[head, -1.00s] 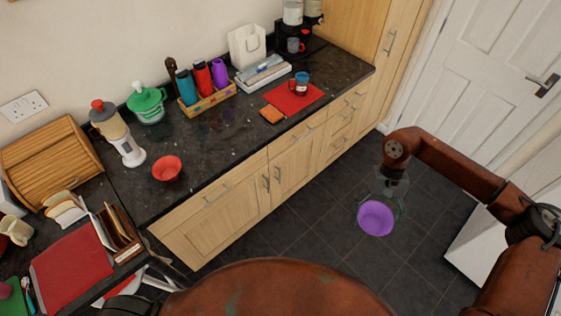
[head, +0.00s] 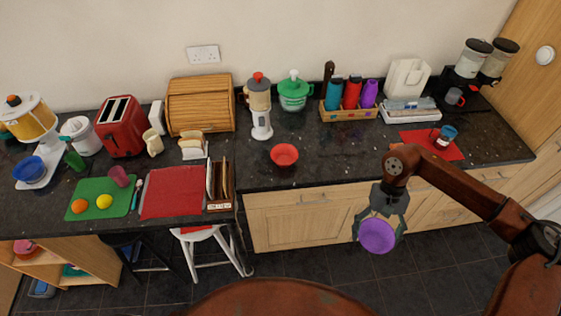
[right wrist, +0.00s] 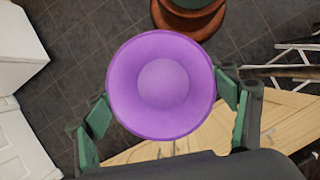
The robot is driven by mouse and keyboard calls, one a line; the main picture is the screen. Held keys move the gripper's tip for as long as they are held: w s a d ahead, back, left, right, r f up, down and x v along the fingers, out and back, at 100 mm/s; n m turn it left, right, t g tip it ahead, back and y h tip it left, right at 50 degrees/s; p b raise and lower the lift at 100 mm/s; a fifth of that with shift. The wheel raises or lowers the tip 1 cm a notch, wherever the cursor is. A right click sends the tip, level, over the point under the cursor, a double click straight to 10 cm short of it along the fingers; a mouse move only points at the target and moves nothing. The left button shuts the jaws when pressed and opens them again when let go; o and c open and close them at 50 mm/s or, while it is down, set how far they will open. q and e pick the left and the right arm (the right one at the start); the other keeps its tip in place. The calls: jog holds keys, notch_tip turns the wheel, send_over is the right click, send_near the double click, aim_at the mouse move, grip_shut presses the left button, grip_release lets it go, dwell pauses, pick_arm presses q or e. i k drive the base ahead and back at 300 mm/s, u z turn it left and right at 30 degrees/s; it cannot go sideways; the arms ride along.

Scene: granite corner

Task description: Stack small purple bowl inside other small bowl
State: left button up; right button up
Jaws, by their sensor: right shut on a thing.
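The small purple bowl (head: 377,236) is held by my right gripper (head: 380,222), out in front of the counter and above the floor. In the right wrist view the purple bowl (right wrist: 162,85) sits between the two green fingers of the right gripper (right wrist: 165,105), its round inside facing the camera. A small red bowl (head: 284,155) stands upright on the dark counter, left of and beyond the gripper, and looks empty. My left gripper is not in view.
Behind the red bowl stand a blender-like appliance (head: 260,110), a green lidded pot (head: 294,92) and a wooden bottle rack (head: 349,111). A wooden holder (head: 220,186) and red mat (head: 172,192) lie left. Bare counter surrounds the red bowl. A white stool (head: 205,236) stands below.

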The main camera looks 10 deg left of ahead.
aim_at(284, 160)
jog(key=u, duration=1.2)
jog(key=i, duration=1)
jog(key=z, duration=0.05)
